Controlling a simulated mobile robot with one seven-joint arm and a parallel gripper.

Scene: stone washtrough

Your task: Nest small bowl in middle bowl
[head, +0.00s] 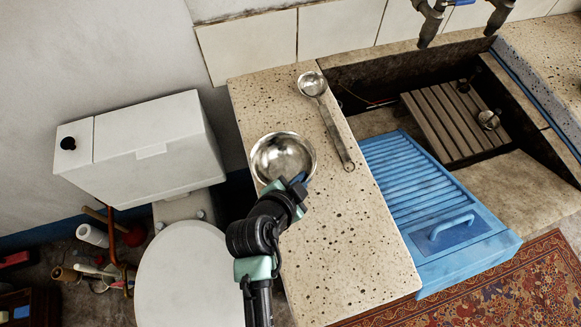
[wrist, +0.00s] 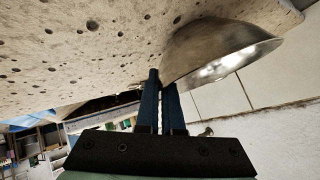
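One shiny metal bowl (head: 270,152) stands upright on the speckled stone counter. I see only this bowl clearly and cannot tell whether it is the small or the middle one, or whether another is inside it. My gripper (head: 298,182) is at its near right rim. In the wrist view the bowl (wrist: 215,45) is at the upper right. The two blue fingers (wrist: 162,80) are close together, with one outside the bowl and the other's tip hidden behind its wall. They appear shut on the bowl wall. The bowl appears to rest on the counter.
A metal ladle (head: 330,125) lies right of the bowl on the counter (head: 345,250). A blue ribbed washboard (head: 405,180) and a trough with a slatted wooden rack (head: 450,120) are further right. A toilet (head: 150,150) stands left. The counter's near part is clear.

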